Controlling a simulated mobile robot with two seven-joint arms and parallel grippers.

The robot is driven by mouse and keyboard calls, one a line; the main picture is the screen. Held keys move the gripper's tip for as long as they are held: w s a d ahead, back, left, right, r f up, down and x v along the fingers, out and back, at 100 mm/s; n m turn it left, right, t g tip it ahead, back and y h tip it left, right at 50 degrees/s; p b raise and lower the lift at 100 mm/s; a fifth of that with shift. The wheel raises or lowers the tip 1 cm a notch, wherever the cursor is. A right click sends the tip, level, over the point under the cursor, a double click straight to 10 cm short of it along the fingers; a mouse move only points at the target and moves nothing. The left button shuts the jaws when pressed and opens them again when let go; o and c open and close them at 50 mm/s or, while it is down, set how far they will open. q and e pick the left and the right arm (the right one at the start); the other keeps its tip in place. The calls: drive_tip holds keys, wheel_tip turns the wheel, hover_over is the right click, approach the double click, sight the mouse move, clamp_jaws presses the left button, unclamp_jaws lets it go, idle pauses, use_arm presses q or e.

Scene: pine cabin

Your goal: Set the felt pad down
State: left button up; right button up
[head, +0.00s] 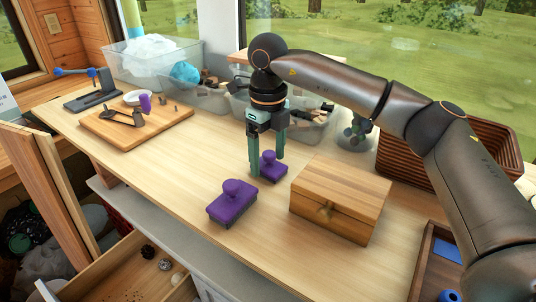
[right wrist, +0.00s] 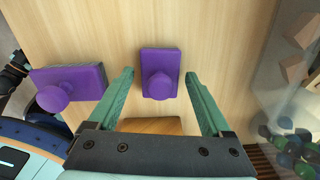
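Two purple pads with round knobs on top lie on the wooden table. The smaller pad (head: 273,166) is left of the wooden box and also shows in the right wrist view (right wrist: 160,76). The larger pad (head: 233,204) has a dark underside and lies nearer the front; the right wrist view shows it at the left (right wrist: 68,86). I cannot tell which is the felt pad. My right gripper (head: 268,164) points down over the smaller pad. Its fingers are open, one on each side of the pad, with gaps on both sides. My left gripper is not in view.
A lidded wooden box (head: 340,198) stands close to the right of the pads. Clear bins (head: 205,98) line the window side. A wooden board (head: 130,134) with tools is at the left, a brown basket (head: 490,150) at the right. The table's front left is clear.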

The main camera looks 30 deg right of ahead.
sight(268, 152)
drive_tip(key=shift+o, duration=0.7)
wheel_tip(268, 152, up, 12)
drive_tip(key=p, duration=0.1)
drive_tip(key=shift+r, duration=0.15)
